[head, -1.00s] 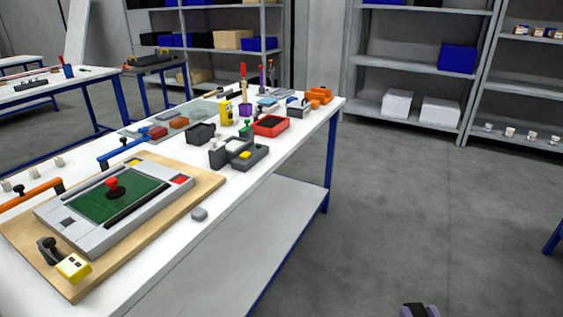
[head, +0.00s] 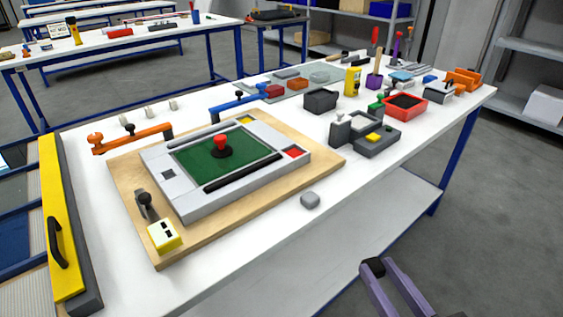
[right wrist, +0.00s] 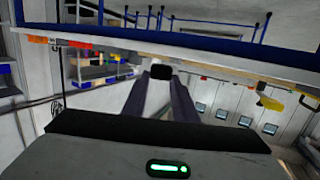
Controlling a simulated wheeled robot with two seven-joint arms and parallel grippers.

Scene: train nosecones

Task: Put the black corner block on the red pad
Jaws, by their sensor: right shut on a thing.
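The black corner block (head: 374,266) is a small dark piece between the fingertips of my right gripper (head: 380,265), which is shut on it. The block also shows in the right wrist view (right wrist: 161,73), at the tips of the purple fingers (right wrist: 162,88). The gripper is at the bottom right of the head view, off the table's front edge. The red pad (head: 294,153) is a small red square on the right corner of a grey frame (head: 205,203) around a green panel. Nothing lies on the pad. My left gripper is not in view.
A red knob (head: 221,143) stands on the green panel (head: 195,160). The frame sits on a wooden board (head: 130,190) with a black lever and yellow box. A grey lump (head: 310,200) lies by the table's front edge. Bins and tools crowd the right end.

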